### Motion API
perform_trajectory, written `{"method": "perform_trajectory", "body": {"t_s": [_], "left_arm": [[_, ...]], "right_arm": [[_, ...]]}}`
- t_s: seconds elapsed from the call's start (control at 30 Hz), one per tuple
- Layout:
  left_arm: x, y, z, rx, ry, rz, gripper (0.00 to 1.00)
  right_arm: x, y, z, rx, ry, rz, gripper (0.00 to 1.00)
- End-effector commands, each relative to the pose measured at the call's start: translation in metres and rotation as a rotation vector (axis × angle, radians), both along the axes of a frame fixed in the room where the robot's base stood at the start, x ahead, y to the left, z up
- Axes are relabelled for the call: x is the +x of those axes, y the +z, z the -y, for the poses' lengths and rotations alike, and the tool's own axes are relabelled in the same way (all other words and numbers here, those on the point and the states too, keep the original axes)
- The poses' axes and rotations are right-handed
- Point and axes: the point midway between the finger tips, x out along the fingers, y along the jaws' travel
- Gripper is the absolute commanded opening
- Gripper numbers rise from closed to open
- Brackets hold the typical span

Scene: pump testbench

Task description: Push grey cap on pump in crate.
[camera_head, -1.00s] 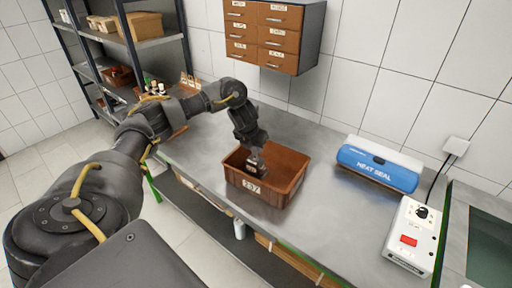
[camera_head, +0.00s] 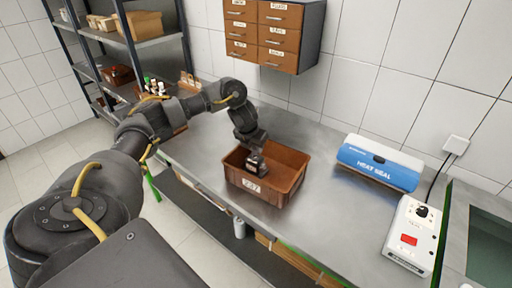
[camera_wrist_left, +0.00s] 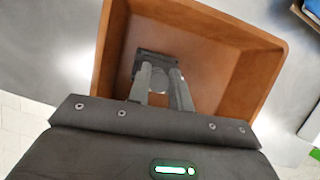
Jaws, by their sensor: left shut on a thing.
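The brown crate (camera_head: 291,184), with a label reading 237, stands on the metal bench. My left gripper (camera_head: 257,168) points down inside it, toward its left part. In the left wrist view the two fingers of my left gripper (camera_wrist_left: 161,84) are shut on a small round grey thing, which looks like the grey cap (camera_wrist_left: 160,82). A dark blocky thing, perhaps the pump (camera_wrist_left: 152,55), shows at the fingertips near the crate's wall. The fingers hide much of both, so I cannot tell whether cap and pump touch. My right gripper is not in view.
A blue heat sealer (camera_head: 378,163) and a white control box (camera_head: 412,235) with a red switch stand on the right of the bench (camera_head: 322,220). A drawer cabinet (camera_head: 270,35) hangs on the wall. Shelving (camera_head: 140,60) stands at the back left.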

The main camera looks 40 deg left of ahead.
Motion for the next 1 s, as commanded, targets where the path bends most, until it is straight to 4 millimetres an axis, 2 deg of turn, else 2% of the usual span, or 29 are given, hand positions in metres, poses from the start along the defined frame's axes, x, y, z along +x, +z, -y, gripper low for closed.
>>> {"method": "perform_trajectory", "body": {"t_s": [0.77,0.8,0.97,1.0], "left_arm": [[0.0001,-0.0036,0.0001,0.000,0.000,0.000,0.00],[0.0001,-0.0033,0.0001,0.000,0.000,0.000,0.25],[0.0001,-0.0033,0.0002,0.000,0.000,0.000,0.46],[0.0001,-0.0033,0.0002,0.000,0.000,0.000,0.46]], "right_arm": [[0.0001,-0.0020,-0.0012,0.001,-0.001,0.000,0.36],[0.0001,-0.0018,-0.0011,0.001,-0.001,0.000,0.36],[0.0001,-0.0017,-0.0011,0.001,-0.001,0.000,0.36],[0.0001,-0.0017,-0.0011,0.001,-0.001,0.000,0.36]]}}
